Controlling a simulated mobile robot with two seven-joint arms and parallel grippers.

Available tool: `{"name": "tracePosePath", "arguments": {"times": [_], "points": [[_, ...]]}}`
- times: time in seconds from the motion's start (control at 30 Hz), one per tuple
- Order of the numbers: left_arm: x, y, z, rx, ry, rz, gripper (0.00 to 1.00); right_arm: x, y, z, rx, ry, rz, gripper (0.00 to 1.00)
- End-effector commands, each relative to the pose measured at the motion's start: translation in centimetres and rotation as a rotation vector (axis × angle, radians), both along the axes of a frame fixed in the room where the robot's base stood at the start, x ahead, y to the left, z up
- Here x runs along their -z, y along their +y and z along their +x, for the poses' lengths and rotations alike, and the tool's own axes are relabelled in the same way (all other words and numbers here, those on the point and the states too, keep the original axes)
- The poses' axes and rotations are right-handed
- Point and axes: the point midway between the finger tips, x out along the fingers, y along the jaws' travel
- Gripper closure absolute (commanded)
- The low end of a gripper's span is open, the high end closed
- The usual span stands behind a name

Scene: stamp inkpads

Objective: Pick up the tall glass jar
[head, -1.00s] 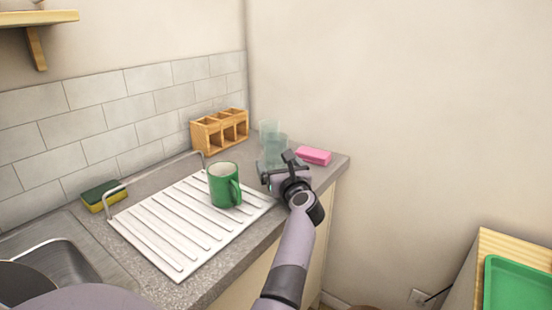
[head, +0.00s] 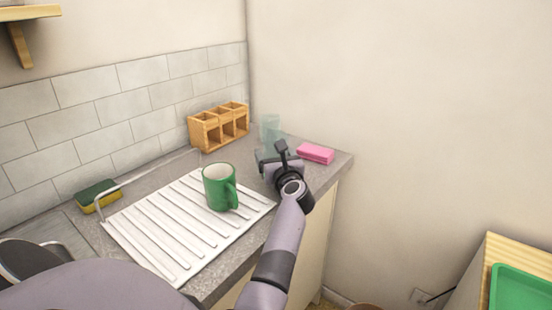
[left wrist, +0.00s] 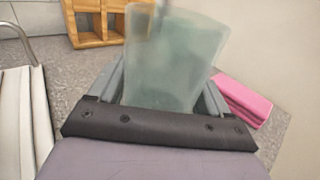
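A tall, pale green see-through glass jar (left wrist: 165,75) stands between the two grey fingers of my left gripper (left wrist: 165,92) in the left wrist view. The fingers are spread, one on each side of it; I cannot tell whether they touch it. In the head view, my left gripper (head: 277,162) is at the counter's far right corner, partly hiding the glassware. Clear glass (head: 270,128) shows just behind the gripper; its outlines overlap, so I cannot separate the pieces. My right gripper is not in view.
A wooden compartment box (head: 219,127) stands behind left. A green mug (head: 219,187) stands on the white drainboard (head: 165,240). A green and yellow sponge (head: 97,195) lies by the sink. A wall closes off the right.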

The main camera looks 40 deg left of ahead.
Motion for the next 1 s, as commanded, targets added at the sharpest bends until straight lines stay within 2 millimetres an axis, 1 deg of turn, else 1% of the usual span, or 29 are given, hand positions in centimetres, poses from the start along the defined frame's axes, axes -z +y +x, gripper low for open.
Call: {"name": "tracePosePath", "arguments": {"times": [0.03,0.07,0.1,0.13,0.47,0.67,0.87,1.0], "points": [[0.0,0.0,0.0,0.0,0.0,0.0,0.4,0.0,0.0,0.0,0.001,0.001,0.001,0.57],[0.0,0.0,0.0,0.0,0.0,0.0,0.5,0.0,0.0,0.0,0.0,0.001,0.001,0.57],[0.0,0.0,0.0,0.0,0.0,0.0,0.63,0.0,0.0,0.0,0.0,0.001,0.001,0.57],[0.0,0.0,0.0,0.0,0.0,0.0,0.72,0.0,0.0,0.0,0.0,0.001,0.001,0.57],[-0.2,0.0,0.0,0.0,-0.003,0.001,0.72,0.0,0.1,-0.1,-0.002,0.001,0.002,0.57],[-0.9,0.0,0.1,0.0,-0.005,-0.001,0.72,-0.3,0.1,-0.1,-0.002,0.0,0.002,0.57],[-2.5,0.0,0.1,0.0,-0.005,0.0,0.72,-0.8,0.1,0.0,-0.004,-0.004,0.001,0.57],[-4.1,0.0,0.0,-0.001,-0.006,0.0,0.72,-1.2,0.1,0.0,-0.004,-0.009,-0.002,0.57]]}}
